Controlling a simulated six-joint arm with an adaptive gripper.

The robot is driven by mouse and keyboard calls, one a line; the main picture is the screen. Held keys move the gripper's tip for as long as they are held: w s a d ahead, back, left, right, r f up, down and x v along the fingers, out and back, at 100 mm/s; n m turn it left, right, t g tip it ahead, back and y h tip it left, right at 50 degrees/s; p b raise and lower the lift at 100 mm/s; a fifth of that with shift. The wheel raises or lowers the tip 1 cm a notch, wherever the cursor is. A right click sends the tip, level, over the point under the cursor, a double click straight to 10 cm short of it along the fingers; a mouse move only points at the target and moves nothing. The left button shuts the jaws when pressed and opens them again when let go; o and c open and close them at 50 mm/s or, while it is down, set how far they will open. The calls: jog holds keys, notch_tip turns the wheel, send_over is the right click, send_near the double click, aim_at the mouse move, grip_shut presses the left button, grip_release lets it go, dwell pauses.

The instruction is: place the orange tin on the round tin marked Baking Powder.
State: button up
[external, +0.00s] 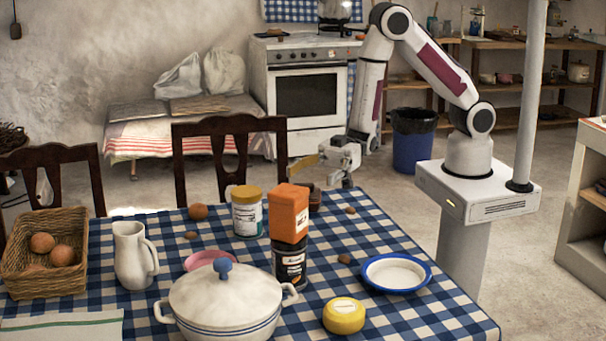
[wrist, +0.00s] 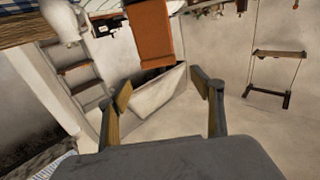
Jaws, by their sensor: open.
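The orange tin (external: 290,210) is a box-shaped tin that appears to stand upright on a dark round tin (external: 290,262) with a small label. The lettering is too small to read, so I cannot confirm which tin is marked Baking Powder. A white round tin with a yellow lid (external: 247,215) stands just left of this stack. My gripper (external: 322,172) is open and empty, behind and to the right of the orange tin, apart from it. In the wrist view the orange tin (wrist: 151,36) shows beyond my spread fingers (wrist: 162,90), with a dark part at its end.
A white pot (external: 225,298) stands in front, with a yellow round tin (external: 344,316) and a blue-rimmed plate (external: 396,273) to the right. Small nuts lie around. The table's right corner is clear.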

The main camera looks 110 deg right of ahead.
jog(key=w+d+r+m+h, duration=0.1)
jog(key=d+r+m+h, duration=0.1)
jog(key=d+r+h, duration=0.5)
jog(key=s+d+r+m+g+h, duration=0.2)
jog(key=s+d+r+m+h, duration=0.15)
jog(key=s+d, duration=0.45)
jog(key=s+d+m+g+h, duration=0.1)
jog(key=s+g, duration=0.4)
jog(key=s, duration=2.1)
jog(key=shift+d+r+m+g+h, duration=0.2)
jog(key=shift+d+m+g+h, duration=0.25)
jog(key=shift+m, duration=0.6)
